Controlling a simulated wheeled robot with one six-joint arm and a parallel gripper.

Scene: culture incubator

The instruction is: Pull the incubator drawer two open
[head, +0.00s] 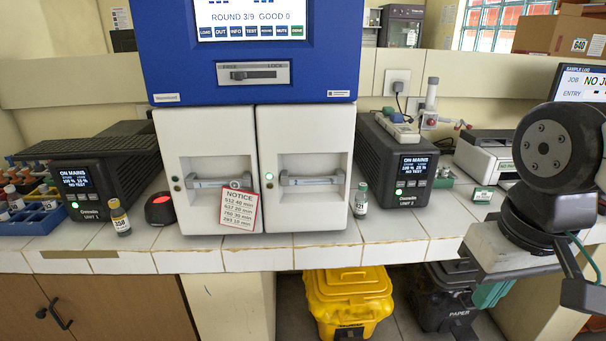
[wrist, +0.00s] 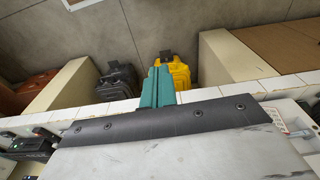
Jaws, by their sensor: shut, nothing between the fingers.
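The incubator (head: 250,50) has a blue top and two white drawer fronts side by side. The left front (head: 207,140) and right front (head: 303,135) both look shut, each with a grey bar handle. The left handle (head: 215,183) is partly behind a notice card; the right handle (head: 312,180) is uncovered. A slider (head: 253,73) marked LOCK on its right sits above. My gripper has teal fingers (wrist: 157,87), shut and empty. In the head view they (head: 490,294) are partly hidden, low at the right, away from the drawers.
Black units flank the incubator. A yellow bin (head: 348,298) and black bin (head: 440,310) stand below.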

